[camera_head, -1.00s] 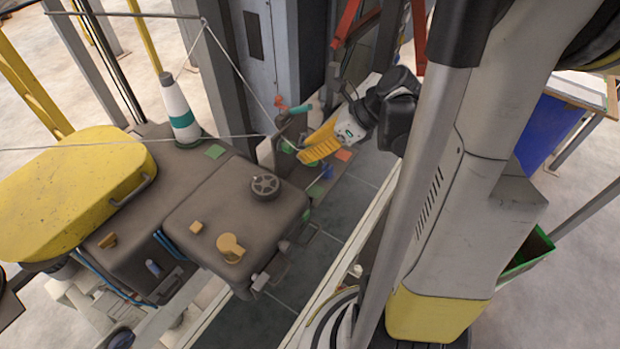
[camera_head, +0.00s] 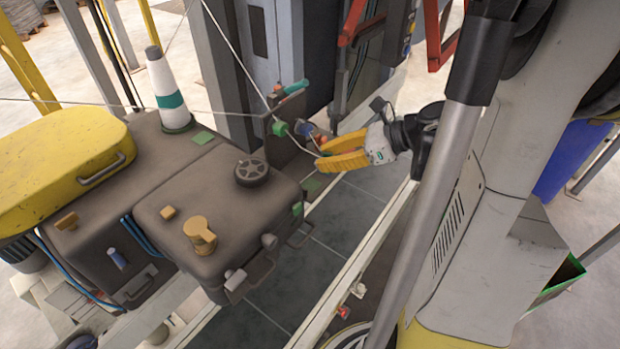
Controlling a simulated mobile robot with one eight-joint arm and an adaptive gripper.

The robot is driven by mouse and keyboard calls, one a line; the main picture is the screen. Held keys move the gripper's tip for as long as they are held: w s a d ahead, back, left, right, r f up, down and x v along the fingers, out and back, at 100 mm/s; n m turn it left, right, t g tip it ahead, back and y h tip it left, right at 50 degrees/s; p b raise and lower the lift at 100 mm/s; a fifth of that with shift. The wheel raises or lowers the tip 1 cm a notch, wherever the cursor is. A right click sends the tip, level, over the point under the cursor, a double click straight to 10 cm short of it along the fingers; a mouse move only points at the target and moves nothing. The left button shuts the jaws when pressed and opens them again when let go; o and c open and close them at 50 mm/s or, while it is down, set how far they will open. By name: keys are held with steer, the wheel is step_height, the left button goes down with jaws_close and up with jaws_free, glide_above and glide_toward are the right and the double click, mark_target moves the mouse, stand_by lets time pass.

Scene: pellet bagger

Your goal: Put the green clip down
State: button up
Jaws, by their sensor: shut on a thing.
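My gripper (camera_head: 321,157), with yellow fingers, reaches in from the right at the picture's centre. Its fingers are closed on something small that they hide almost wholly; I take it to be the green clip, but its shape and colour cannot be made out. The fingertips are just right of a dark upright bracket (camera_head: 290,150), over the floor gap beside the brown machine. A green piece (camera_head: 279,128) shows on the bracket, left of my fingertips and apart from them. A thin pale cord runs from the bracket toward the fingertips.
The brown machine housing (camera_head: 225,205) has a black knob (camera_head: 251,172) and an orange knob (camera_head: 200,235) on top. A striped cone (camera_head: 167,92) stands behind it. A teal handle (camera_head: 291,89) sticks out above the bracket. Cords cross the upper left. Dark floor tiles (camera_head: 345,215) are clear below.

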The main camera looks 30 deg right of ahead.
mark_target(309, 185)
steer(key=x, duration=0.4)
steer(key=shift+w+f+b, duration=0.3)
step_height(309, 185, down, 4)
steer(key=shift+r+b, duration=0.1)
steer(key=shift+b, duration=0.5)
steer(key=shift+s, duration=0.1)
steer(key=o, duration=0.5)
steer(key=shift+o, duration=0.6)
